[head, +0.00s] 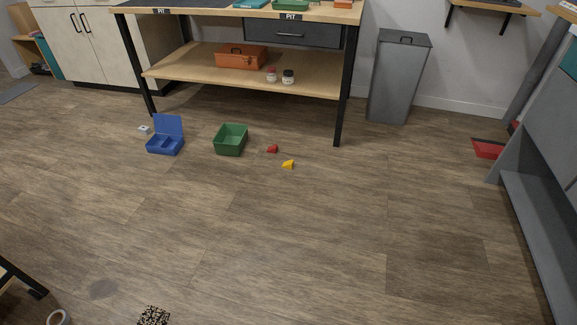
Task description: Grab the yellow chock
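The two are apart. Nothing covers the yellow chock. Neither of my grippers shows in the head view.
A green bin (231,152) and an open blue case (165,151) stand on the floor left of the chock. The workbench leg (340,105) is behind it to the right. A grey trash bin (393,85) stands further right.

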